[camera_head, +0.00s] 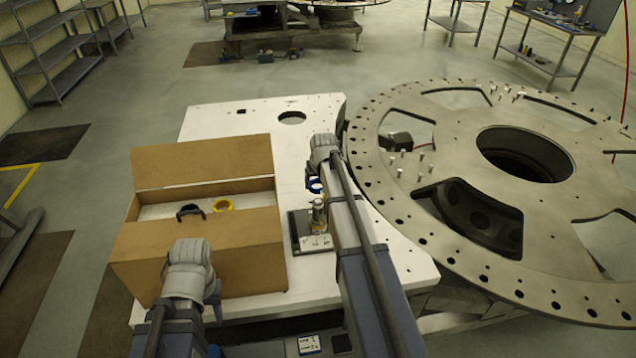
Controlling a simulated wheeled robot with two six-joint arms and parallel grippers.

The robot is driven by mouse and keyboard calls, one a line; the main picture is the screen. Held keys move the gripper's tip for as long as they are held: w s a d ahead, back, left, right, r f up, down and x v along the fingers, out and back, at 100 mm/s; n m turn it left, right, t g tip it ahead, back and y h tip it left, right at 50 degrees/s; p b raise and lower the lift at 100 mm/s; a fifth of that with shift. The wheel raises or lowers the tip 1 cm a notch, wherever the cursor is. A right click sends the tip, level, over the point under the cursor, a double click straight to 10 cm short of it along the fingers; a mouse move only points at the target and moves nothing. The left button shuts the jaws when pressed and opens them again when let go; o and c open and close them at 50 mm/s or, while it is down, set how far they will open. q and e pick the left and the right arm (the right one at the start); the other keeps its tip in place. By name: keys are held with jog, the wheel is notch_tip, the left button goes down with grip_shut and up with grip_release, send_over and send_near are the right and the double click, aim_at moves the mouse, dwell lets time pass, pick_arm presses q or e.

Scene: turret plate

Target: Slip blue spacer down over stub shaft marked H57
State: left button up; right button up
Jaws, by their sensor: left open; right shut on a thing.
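The blue spacer (315,186) is a small ring held just above the upright metal stub shaft (318,214), apart from its top as far as I can tell. My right gripper (316,180) is shut on the spacer, its fingers small and partly hidden by my own arm. The shaft stands on a dark base plate (297,236) with a pale label in front (317,242); its marking is too small to read.
The large round turret plate (400,205) with holes and pins lies right of the table.

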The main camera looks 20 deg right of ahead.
aim_at(318, 202)
jog(key=shift+s+f+b, duration=0.1)
jog(key=shift+f+b, duration=3.05)
jog(key=shift+f, duration=0.1)
jog(key=shift+f+b, duration=0.45)
jog(key=shift+f, duration=0.05)
jog(key=shift+f+b, duration=0.5)
jog(key=shift+b, duration=0.05)
jog(key=shift+f+b, duration=2.5)
jog(key=o, duration=1.3)
